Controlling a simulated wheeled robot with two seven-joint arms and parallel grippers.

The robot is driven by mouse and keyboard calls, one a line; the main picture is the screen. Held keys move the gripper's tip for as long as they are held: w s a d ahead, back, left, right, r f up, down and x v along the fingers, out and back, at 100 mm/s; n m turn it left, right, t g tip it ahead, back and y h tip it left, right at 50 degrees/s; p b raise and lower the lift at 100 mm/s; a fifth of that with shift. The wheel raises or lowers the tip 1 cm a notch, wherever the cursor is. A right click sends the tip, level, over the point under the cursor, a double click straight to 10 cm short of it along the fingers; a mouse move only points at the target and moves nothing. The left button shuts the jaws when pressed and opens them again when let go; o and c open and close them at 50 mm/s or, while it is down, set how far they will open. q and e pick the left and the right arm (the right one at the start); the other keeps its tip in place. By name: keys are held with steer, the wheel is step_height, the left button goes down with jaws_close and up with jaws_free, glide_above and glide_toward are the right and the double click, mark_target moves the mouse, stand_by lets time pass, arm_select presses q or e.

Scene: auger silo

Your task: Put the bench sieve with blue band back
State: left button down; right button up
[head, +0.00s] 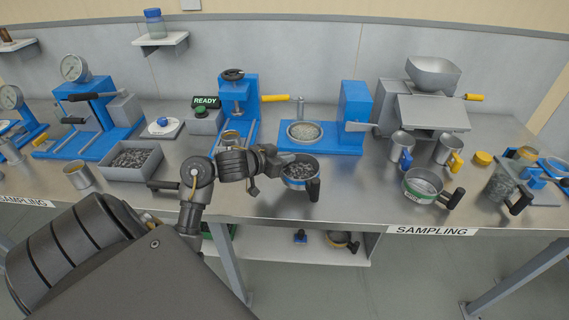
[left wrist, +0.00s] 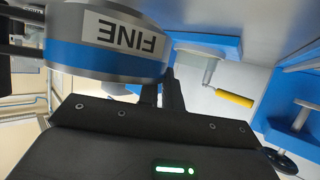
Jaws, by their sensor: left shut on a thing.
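The bench sieve with blue band (head: 299,184) shows at the middle of the bench in the head view. Whether the sieve touches the bench I cannot tell. My right gripper is not in view.
Behind the sieve stands a blue press with a round pan (head: 305,132). A green-banded sieve (head: 422,190) and metal mugs (head: 401,147) stand to the right. A tray of dark granules (head: 132,160) is at the left. Bench room is clear between the two sieves.

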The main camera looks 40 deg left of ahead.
arm_select(q)
steer(key=f, duration=0.2)
steer(key=f+b, duration=0.1)
steer(key=f, duration=0.1)
steer(key=shift+w+a, duration=0.1)
steer(key=shift+a, duration=0.2)
steer(key=c, duration=1.5)
jaws_free()
steer(key=shift+c, duration=0.2)
steer(key=shift+r, duration=0.1)
steer(key=p+v, duration=0.2)
steer(key=v, duration=1)
